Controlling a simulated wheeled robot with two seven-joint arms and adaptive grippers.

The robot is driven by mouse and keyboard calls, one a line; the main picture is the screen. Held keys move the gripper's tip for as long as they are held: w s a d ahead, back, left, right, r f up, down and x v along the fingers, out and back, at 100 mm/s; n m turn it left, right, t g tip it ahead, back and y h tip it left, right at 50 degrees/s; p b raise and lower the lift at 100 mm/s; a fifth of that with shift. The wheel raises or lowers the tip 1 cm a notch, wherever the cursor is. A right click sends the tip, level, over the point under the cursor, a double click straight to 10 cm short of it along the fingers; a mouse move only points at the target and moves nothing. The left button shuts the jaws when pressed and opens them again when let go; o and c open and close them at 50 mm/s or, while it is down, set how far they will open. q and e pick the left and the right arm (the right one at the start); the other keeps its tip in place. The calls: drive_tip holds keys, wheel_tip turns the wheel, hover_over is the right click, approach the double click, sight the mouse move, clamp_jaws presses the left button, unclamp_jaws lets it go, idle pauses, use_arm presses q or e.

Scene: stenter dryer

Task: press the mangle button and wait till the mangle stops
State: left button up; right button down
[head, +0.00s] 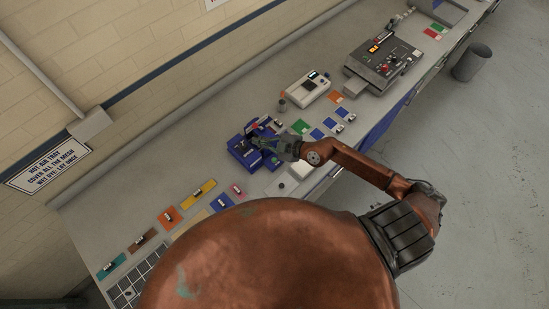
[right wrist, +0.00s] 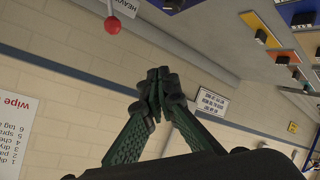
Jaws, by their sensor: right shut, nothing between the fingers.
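A blue machine (head: 241,155), which looks like the mangle, stands on the long grey bench. My right gripper (head: 260,143) is over this machine and covers part of it. I cannot tell whether it touches it. In the right wrist view my right gripper (right wrist: 158,80) is shut with its fingertips together and nothing between them. A red ball knob (right wrist: 112,25) on a thin rod shows beyond the fingertips, up and left, apart from them. The mangle button is not clearly visible, and I cannot tell whether rollers turn. My left gripper is not in view.
The bench (head: 215,115) carries coloured swatches, a white device (head: 306,89) and a dark grey control box (head: 383,64) with a lit display. A wall sign (head: 47,166) hangs at left. A grey bin (head: 471,62) stands on the open floor at right.

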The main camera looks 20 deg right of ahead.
drive_tip(key=s+d+f+g+h, duration=0.1)
drive_tip(key=d+f+g+h, duration=0.1)
drive_tip(key=d+f, duration=0.4)
drive_tip(key=shift+d+f+g+h, duration=0.3)
drive_tip(key=shift+f+h, duration=0.2)
drive_tip(key=shift+f, duration=0.15)
drive_tip(key=b, duration=0.8)
hover_over(276, 160)
drive_tip(key=f, duration=0.7)
drive_tip(key=shift+a+f, duration=0.2)
drive_tip(key=shift+f, duration=0.65)
drive_tip(key=shift+f, duration=0.1)
drive_tip(key=shift+f, duration=0.25)
